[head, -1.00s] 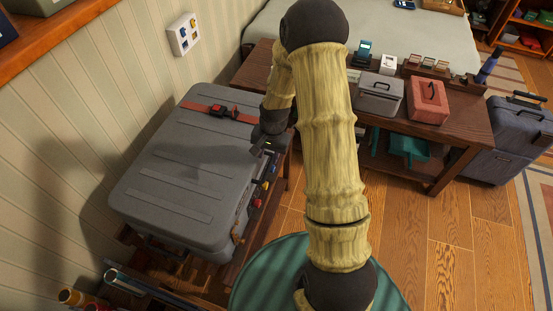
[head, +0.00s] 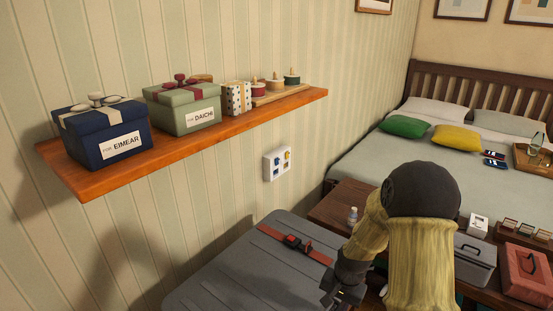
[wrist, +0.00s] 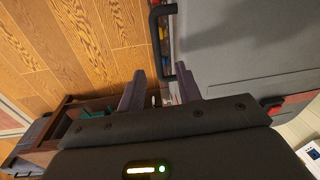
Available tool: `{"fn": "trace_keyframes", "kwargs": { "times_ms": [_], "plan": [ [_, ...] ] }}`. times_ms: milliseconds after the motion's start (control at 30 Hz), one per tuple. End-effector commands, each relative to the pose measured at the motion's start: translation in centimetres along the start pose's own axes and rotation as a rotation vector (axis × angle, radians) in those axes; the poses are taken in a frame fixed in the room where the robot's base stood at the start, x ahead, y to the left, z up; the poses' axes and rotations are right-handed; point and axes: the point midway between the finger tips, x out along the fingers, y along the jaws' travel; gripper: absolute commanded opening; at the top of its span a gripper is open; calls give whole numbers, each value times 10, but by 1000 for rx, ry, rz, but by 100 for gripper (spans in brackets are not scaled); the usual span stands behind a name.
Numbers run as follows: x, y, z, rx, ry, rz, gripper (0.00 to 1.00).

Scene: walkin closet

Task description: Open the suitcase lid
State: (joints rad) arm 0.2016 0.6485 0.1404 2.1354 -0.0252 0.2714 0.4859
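The grey suitcase (head: 235,272) lies flat with its ribbed lid down, cut off by the bottom of the head view. A red strap (head: 318,254) with a dark buckle crosses its lid. My gripper (head: 347,292) is at the suitcase's right edge in the head view. In the wrist view my gripper (wrist: 160,88) is open, its two fingers apart. The suitcase lid (wrist: 240,45) fills the right of that view, and a black handle (wrist: 155,35) runs along its edge, with one end near the right finger. I cannot tell whether the fingers touch anything.
A wall shelf (head: 240,117) with gift boxes is above the suitcase. A wooden bench (head: 330,207) holding a grey case (head: 474,265) and a red case (head: 527,275) stands to the right. A bed (head: 390,165) is behind. Wooden floor (wrist: 75,45) shows in the wrist view.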

Motion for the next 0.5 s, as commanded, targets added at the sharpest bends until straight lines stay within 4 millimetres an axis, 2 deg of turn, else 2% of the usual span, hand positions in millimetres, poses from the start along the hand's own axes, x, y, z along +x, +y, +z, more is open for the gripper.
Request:
{"fn": "trace_keyframes", "kwargs": {
  "times_ms": [33, 100, 300, 500],
  "plan": [
    [-16, 0, 6, -39, 16, 3, 34],
    [-36, 1, 16, -101, 34, 9, 34],
    [-88, 10, 50, -272, 80, 24, 34],
    [-124, 22, 84, -412, 115, 31, 34]
  ]
}}
